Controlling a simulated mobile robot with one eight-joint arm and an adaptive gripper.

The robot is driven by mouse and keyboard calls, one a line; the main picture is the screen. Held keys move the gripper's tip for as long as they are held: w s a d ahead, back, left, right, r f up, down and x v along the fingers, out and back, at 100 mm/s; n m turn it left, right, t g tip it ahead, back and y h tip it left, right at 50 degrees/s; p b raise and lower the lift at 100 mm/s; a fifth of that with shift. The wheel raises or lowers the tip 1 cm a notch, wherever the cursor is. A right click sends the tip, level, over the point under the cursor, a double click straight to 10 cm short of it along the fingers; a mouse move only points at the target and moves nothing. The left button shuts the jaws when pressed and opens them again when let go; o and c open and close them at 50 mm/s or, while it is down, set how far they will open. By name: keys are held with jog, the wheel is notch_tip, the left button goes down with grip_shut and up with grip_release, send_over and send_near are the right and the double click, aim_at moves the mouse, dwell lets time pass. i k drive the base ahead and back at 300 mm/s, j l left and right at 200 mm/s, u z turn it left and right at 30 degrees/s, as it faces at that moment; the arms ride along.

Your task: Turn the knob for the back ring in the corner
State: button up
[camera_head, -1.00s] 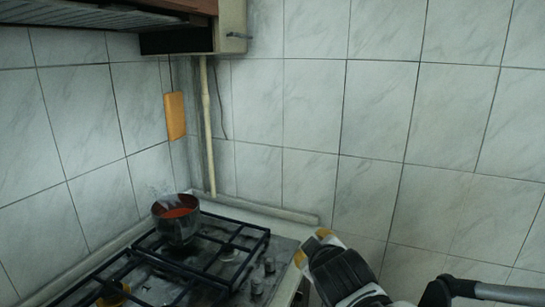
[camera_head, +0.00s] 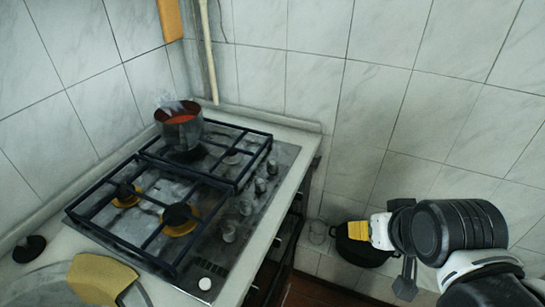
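The gas stove (camera_head: 285,155) has a row of several metal knobs along its right side; the farthest knob (camera_head: 272,167) and the one nearer, a second knob (camera_head: 260,186), sit beside the back grate. A dark pot with red contents (camera_head: 181,130) stands on the back grate near the wall corner and hides the ring under it. Another back burner (camera_head: 232,157) shows to its right. My gripper (camera_head: 368,236), with yellow fingertips, is right of the stove, apart from the knobs. Its finger gap cannot be made out.
A yellow cloth-like piece (camera_head: 102,278) and a round black object (camera_head: 30,248) lie at the front left. Tiled walls close the back and left.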

aim_at(271, 169)
jog(key=i+l, duration=0.15)
jog(key=i, duration=0.3)
jog(key=i+l, duration=0.15)
jog(key=i, duration=0.3)
